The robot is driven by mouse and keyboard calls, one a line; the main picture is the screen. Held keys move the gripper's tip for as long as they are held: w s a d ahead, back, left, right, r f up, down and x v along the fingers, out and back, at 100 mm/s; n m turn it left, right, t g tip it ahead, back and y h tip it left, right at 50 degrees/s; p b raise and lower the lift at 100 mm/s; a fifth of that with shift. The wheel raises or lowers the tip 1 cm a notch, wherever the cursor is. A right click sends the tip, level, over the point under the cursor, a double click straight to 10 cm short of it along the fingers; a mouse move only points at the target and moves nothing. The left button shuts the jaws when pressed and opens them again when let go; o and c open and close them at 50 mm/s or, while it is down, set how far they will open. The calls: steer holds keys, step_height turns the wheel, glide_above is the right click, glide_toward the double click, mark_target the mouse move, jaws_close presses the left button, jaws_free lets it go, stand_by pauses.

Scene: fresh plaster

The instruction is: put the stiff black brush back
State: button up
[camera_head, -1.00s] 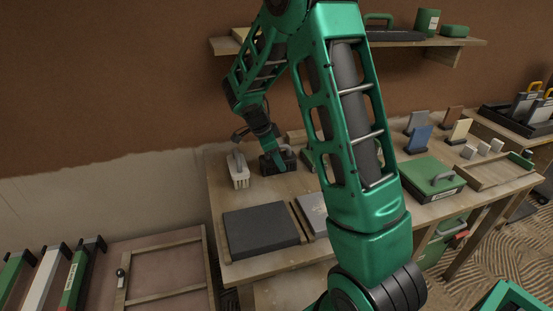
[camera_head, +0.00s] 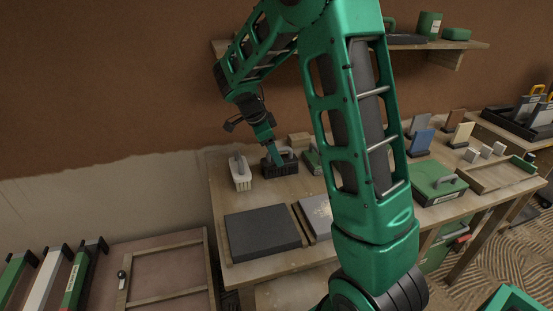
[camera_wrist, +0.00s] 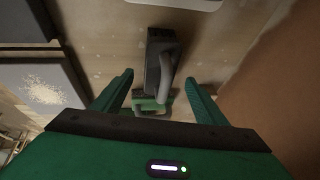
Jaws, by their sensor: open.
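The stiff black brush (camera_head: 283,168) stands on the wooden table near the wall, between a white-bristled brush and a green block with a handle. In the wrist view the black brush (camera_wrist: 154,55) has a dark body and a grey bar handle. My gripper (camera_head: 275,158) is over the brush, pointing down. In the wrist view its two green fingers (camera_wrist: 160,82) are apart, with the brush beyond and between them. I cannot tell whether a finger touches the handle. Nothing is held.
The white-bristled brush (camera_head: 240,178) stands close at the left. A dark slab (camera_head: 262,232) and a grey board (camera_head: 317,214) with a pale speckled patch lie in front. A green case (camera_head: 438,184) is at the right. A shelf (camera_head: 440,46) hangs above; the wall is close behind.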

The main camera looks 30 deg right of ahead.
steer(key=v, duration=0.5)
steer(key=s+d+r+n+y, duration=0.1)
steer(key=s+d+r+n, duration=0.1)
steer(key=s, duration=0.3)
steer(key=s+d+r+n, duration=0.1)
steer(key=s+r+n, duration=0.1)
steer(key=s, duration=0.3)
steer(key=s+a+f+n+y, duration=0.1)
steer(key=s+n, duration=0.4)
steer(key=s, duration=0.7)
steer(key=s+a+f+n+y, duration=0.1)
steer(key=s+n, duration=0.5)
steer(key=s, duration=0.7)
steer(key=shift+s+a+f+g+y, duration=0.25)
steer(key=shift+a+y, duration=0.35)
steer(key=shift+y, duration=0.5)
